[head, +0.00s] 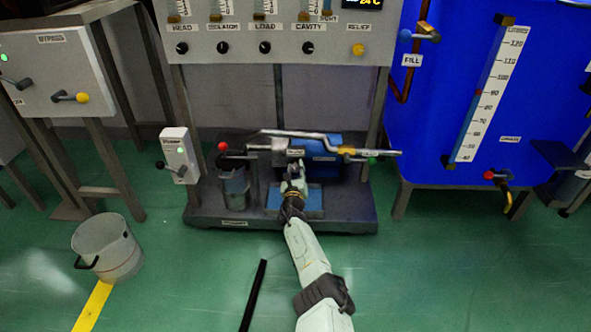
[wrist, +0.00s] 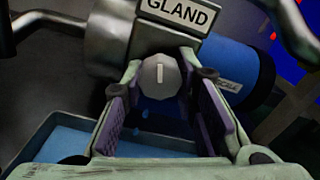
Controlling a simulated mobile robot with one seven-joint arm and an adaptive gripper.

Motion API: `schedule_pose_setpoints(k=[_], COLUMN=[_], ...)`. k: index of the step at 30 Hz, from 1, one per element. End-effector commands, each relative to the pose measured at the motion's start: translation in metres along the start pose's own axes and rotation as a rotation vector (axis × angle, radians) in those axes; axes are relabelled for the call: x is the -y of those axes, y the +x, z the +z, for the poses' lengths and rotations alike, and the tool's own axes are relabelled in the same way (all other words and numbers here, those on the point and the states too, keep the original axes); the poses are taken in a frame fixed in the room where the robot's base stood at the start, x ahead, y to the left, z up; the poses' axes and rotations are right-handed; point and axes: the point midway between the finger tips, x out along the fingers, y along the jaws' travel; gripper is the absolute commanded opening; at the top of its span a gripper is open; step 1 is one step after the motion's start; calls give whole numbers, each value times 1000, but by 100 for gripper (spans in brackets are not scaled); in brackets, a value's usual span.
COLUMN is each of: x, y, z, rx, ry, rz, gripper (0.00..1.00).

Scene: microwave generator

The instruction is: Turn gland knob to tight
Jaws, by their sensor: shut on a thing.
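The gland knob (wrist: 160,76) is a small round grey knob with a white pointer line. It sits below the GLAND label (wrist: 180,13) on the front of the metal pump housing (wrist: 110,38). In the wrist view its pointer line stands nearly upright. My gripper (wrist: 161,90) has one finger on each side of the knob and is shut on it. In the head view my gripper (head: 295,178) reaches the front of the pump, and the knob is hidden behind it.
A blue tray (head: 318,203) lies under the pump. A bent pipe (head: 300,133) runs above my gripper. A bucket (head: 108,250) stands on the floor at left.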

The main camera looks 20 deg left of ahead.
Motion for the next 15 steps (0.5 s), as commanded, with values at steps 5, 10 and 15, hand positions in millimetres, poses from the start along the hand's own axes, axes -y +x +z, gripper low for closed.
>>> schedule_pose_setpoints(k=[5, 10, 15], x=[2, 2, 3], y=[0, 0, 0], z=[1, 2, 2], rx=[-1, -1, -1], ry=[-156, -318, -481], rz=[0, 1, 0], gripper=[0, 0, 0])
